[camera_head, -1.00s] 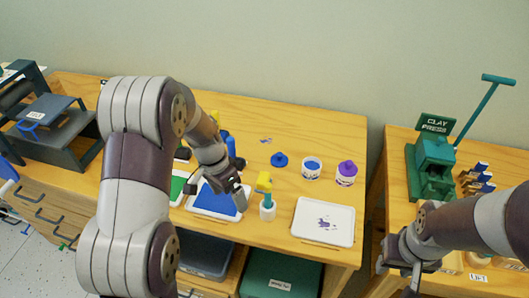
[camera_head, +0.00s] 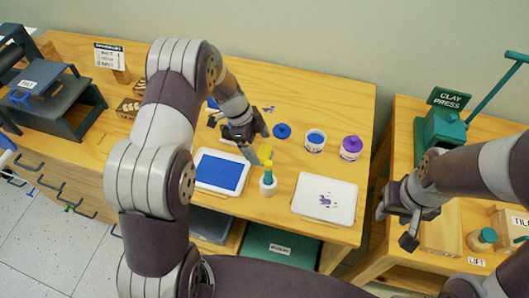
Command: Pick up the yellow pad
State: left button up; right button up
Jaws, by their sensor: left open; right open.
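No flat yellow pad shows clearly; part of the table is hidden behind my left arm. The only clear yellow thing is the top of a small tool (camera_head: 265,154) standing in a white cup (camera_head: 268,188). A blue pad in a white tray (camera_head: 222,171) lies left of that cup. My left gripper (camera_head: 245,138) is open and empty, over the table behind the blue pad and the cup. My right gripper (camera_head: 395,228) is open and empty, near the gap between the two tables.
A white tray with purple marks (camera_head: 325,198), a blue lid (camera_head: 282,130), a blue paint jar (camera_head: 315,140) and a purple-lidded jar (camera_head: 351,147) are on the wooden table. A green clay press (camera_head: 440,128) stands on the right table. A dark rack (camera_head: 62,95) is at left.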

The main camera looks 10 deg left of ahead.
aim_at(265, 150)
pick_arm(q)
jog(key=x, duration=0.4)
jog(key=shift+w+d+p, duration=0.15)
jog(key=shift+w+p, duration=0.05)
jog(key=shift+p, duration=0.2)
jog(key=shift+w+f, duration=0.1)
jog(key=shift+f, duration=0.1)
jog(key=shift+r, duration=0.1)
jog(key=c, duration=1.1)
jog(key=shift+r, duration=0.1)
jog(key=shift+c, duration=0.2)
jog(key=shift+r, duration=0.3)
notch_tip(265, 150, up, 3)
jog(key=shift+f+b, duration=0.15)
jog(key=shift+b, duration=0.4)
jog(key=s+d+r+b, duration=0.2)
jog(key=s+d+r, duration=0.2)
jog(key=d+r, duration=0.3)
jog(key=d, duration=0.4)
jog(key=shift+r, duration=0.25)
jog(key=shift+w, duration=0.1)
